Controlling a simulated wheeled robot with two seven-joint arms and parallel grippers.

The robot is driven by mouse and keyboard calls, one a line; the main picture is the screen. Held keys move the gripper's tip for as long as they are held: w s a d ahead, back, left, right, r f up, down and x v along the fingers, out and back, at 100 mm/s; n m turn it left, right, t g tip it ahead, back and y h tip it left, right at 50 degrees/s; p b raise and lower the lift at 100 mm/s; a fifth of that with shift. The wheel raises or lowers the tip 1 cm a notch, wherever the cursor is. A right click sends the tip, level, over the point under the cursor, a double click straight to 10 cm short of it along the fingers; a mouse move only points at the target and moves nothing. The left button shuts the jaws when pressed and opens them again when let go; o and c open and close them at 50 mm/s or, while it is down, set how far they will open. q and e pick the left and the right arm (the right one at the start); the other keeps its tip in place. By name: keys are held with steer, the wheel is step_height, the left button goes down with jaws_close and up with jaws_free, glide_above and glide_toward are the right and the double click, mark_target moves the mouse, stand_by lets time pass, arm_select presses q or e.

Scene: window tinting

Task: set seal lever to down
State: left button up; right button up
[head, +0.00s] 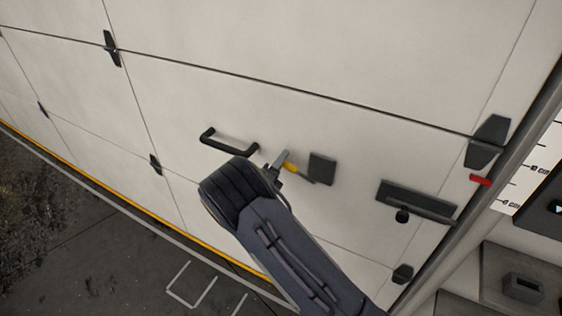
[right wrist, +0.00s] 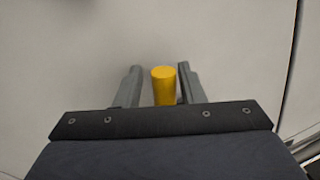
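The seal lever has a yellow grip (head: 289,168) and a dark shaft. In the head view it sticks out to the left of a dark square plate (head: 322,168) on the white panelled door (head: 300,50). My right gripper (head: 279,167) is at the yellow grip, with its arm partly covering the view. In the right wrist view the yellow grip (right wrist: 163,85) stands between the two grey fingers of the right gripper (right wrist: 160,84). A narrow gap shows on its left side; the right finger is very close to it. My left gripper is not in view.
A black handle (head: 229,143) is on the door left of the lever. A dark latch plate with a knob (head: 416,200) is to the right. A red marker (head: 480,180) is near the door's right edge. Grey boxes (head: 522,285) stand at lower right.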

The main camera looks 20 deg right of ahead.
steer(key=shift+o, duration=0.3)
steer(key=shift+r, duration=0.1)
steer(key=b+v, duration=0.2)
steer(key=v, duration=0.5)
steer(key=shift+s+a, duration=0.25)
steer(key=shift+a, duration=0.05)
